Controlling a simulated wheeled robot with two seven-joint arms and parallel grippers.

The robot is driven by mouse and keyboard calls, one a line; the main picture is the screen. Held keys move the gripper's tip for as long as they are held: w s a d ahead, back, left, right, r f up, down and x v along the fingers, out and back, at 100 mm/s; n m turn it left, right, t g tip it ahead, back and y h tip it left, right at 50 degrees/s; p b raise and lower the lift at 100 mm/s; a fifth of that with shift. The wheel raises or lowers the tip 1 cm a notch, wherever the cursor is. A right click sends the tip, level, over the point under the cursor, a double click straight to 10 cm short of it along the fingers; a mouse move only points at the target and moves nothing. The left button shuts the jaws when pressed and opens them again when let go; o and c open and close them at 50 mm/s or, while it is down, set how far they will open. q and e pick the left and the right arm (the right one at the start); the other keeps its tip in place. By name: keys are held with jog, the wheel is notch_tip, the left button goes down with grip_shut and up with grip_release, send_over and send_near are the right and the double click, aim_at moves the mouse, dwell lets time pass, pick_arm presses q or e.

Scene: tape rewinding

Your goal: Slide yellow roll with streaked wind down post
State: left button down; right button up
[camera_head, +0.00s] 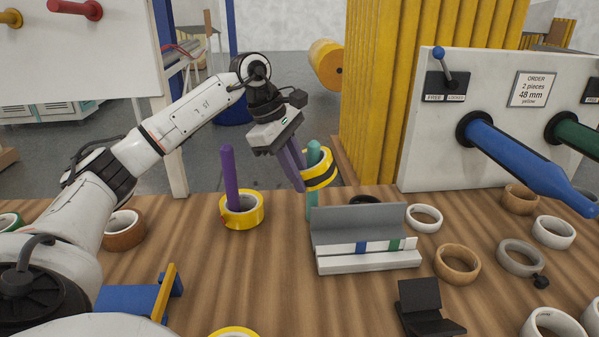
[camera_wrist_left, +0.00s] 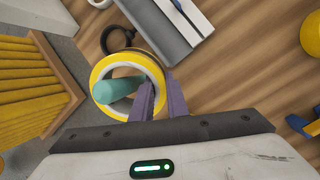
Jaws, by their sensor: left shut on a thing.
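The yellow roll (camera_head: 327,171) with a dark streak around its wind is high on the teal post (camera_head: 312,201). The post's rounded top shows above the roll, and its lower part shows below. The roll looks tilted in the head view. My left gripper (camera_head: 299,180) is shut on the near-left side of the roll's wall. In the left wrist view, the purple fingers (camera_wrist_left: 155,98) pinch the edge of the yellow roll (camera_wrist_left: 99,74), and the teal post (camera_wrist_left: 119,89) passes through its hole. My right gripper is not in view.
A purple post (camera_head: 229,168) stands to the left with another yellow roll (camera_head: 256,212) around its base. A grey and white holder (camera_head: 365,255) sits just right of the teal post. Several loose rolls lie right. A board with blue (camera_head: 510,158) and green spindles stands behind.

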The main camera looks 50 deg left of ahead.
pick_arm(q)
jog(key=shift+f, duration=0.25)
jog(key=c, duration=1.7)
grip_release()
jog(key=shift+o, duration=0.2)
jog(key=p+v, duration=0.1)
jog(key=v, duration=0.9)
jog(key=shift+r, duration=0.2)
